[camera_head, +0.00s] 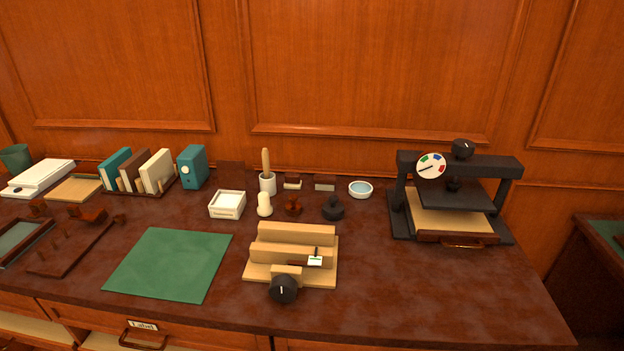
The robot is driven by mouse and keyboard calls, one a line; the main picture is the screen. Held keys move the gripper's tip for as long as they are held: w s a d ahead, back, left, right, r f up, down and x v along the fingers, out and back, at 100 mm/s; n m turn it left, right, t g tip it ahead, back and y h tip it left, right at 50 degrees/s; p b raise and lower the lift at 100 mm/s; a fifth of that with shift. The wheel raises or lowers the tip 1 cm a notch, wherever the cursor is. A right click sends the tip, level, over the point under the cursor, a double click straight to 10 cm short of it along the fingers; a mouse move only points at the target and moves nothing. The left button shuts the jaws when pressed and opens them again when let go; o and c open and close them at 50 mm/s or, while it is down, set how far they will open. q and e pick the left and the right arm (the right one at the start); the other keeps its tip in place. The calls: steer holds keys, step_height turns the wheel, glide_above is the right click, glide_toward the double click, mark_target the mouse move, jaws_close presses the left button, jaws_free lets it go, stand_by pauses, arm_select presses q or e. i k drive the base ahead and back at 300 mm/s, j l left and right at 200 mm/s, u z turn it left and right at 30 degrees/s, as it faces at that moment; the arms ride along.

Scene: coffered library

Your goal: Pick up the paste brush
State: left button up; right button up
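The paste brush (265,160) looks to be the light wooden handle standing nearly upright in a small white pot (267,184) at the back middle of the desk. Its lower end is hidden inside the pot. Neither of my grippers shows in the head view.
A cream box (227,205) is left of the pot, and a cream stamp-like piece (264,204) stands in front. A wooden clamp (290,262) with a black knob sits nearer. A black press (455,195) stands right. The green mat (170,263) is bare.

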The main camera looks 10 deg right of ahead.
mark_target(264, 153)
steer(key=i+j+u, duration=0.65)
steer(key=j+u, duration=0.2)
steer(key=j, duration=0.15)
